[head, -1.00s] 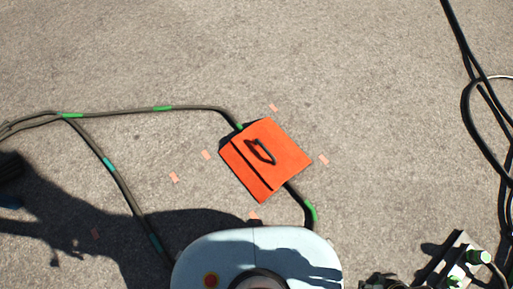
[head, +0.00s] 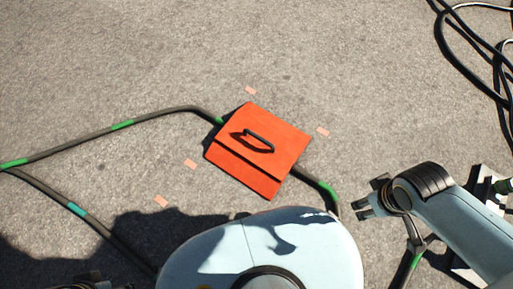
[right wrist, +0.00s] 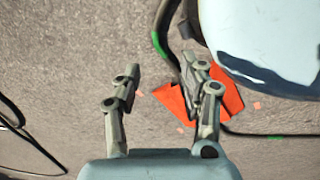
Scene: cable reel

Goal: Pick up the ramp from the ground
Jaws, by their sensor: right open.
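The ramp (head: 262,165) is a flat orange plate with a dark groove and a black handle (head: 259,140) on top. It lies on the ground over a dark cable, ahead of my base. My right gripper (head: 359,206) is open and empty, to the lower right of the ramp and apart from it. In the right wrist view its two fingers (right wrist: 162,82) are spread, and the ramp (right wrist: 232,103) shows partly hidden behind the right-hand finger. A dark part at the bottom left edge of the head view appears to be my left gripper (head: 88,284), mostly cut off.
The dark cable (head: 150,115) with green bands runs out from both sides of the ramp. Small pink markers (head: 190,164) lie around it. Black cables (head: 470,60) lie at the upper right. A stand with green parts (head: 492,190) is at the right. The ground beyond the ramp is clear.

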